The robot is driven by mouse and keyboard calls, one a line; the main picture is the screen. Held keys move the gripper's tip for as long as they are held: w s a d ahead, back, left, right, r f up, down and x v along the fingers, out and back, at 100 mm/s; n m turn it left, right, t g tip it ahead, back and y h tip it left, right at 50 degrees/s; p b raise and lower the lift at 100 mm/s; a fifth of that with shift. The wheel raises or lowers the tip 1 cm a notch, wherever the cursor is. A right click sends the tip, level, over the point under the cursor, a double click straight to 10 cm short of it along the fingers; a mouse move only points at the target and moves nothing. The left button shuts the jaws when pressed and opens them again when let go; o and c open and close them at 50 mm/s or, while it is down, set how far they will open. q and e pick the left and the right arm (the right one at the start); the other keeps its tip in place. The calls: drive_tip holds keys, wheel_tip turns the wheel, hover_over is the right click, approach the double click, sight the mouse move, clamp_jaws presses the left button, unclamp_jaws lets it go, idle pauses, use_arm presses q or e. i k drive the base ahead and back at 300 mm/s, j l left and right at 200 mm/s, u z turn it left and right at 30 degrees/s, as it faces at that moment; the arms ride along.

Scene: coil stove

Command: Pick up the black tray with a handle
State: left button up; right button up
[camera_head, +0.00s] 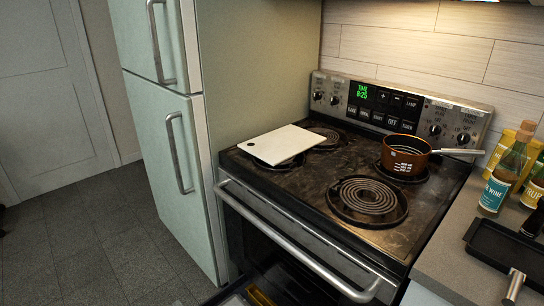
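The black tray (493,243) lies on the grey counter to the right of the stove, at the right edge of the head view. It is shallow and rectangular, and its right part is cut off by the frame. A small dark cylindrical object (533,222) stands in or just behind the tray; I cannot tell which. Neither of my grippers is in view.
Several bottles (504,172) stand behind the tray. On the coil stove (330,205) are a brown pot (405,155), its handle towards the counter, and a white board (281,145). A fridge (165,130) stands left. The floor (90,255) at left is clear.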

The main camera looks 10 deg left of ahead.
sight(521, 257)
drive_tip(key=u, duration=1)
drive_tip(key=z, duration=2.4)
